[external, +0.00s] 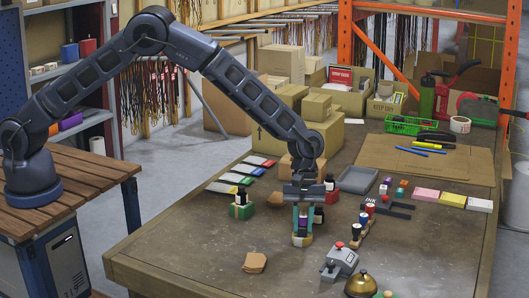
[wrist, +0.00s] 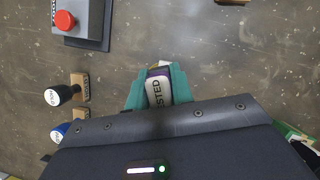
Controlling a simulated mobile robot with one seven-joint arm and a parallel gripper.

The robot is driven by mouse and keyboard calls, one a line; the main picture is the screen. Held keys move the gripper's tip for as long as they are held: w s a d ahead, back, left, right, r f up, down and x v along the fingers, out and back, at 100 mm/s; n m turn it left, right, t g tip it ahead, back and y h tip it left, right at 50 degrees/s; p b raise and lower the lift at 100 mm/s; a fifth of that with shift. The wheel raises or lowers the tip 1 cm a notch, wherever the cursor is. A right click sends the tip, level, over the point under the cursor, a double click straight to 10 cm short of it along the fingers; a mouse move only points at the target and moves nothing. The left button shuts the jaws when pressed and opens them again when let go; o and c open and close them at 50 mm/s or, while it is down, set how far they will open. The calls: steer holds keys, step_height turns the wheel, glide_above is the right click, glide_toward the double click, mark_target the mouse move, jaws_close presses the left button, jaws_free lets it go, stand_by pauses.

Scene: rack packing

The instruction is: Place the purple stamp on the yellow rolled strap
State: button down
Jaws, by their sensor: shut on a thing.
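In the external view my gripper (external: 302,232) points down over the middle of the table. In the wrist view its teal fingers (wrist: 160,90) are closed around the purple stamp (wrist: 158,92), which shows a white label reading "STED" and a purple edge. In the external view the stamp (external: 302,224) is mostly hidden between the fingers. A small yellowish band (external: 301,241) shows low at the fingertips; it may be the yellow rolled strap, but I cannot tell, nor whether the stamp touches it.
A tan card stack (external: 255,262) lies front left. A black bottle on a green box (external: 242,205) stands left.

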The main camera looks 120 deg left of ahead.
steer(key=c, duration=1.2)
jaws_free()
steer(key=v, duration=1.2)
steer(key=s+d+r+m, duration=0.3)
steer(key=s+d+r, duration=0.15)
steer(key=r, duration=0.35)
steer(key=s+d+r+m, duration=0.2)
steer(key=s+d+r, duration=0.25)
steer(key=r, duration=0.35)
steer(key=s+d+r+m+y, duration=0.1)
steer(key=s+d+r+m, duration=0.2)
steer(key=s+d+r, duration=0.3)
steer(key=s+d+r+m+y, duration=0.1)
steer(key=s+d+r+m, duration=0.2)
steer(key=s+d+r, duration=0.45)
steer(key=s+d+f+m+t, duration=0.1)
steer(key=s+m, duration=0.3)
steer(key=s, duration=0.7)
steer(key=s+d+f+m+t+y, duration=0.1)
steer(key=s+d+m, duration=0.2)
steer(key=s, duration=0.8)
steer(key=s+d+f+m+t+y, duration=0.1)
steer(key=s+m, duration=0.3)
steer(key=s, duration=0.7)
steer(key=shift+d+m, duration=0.3)
steer(key=shift+d, duration=0.4)
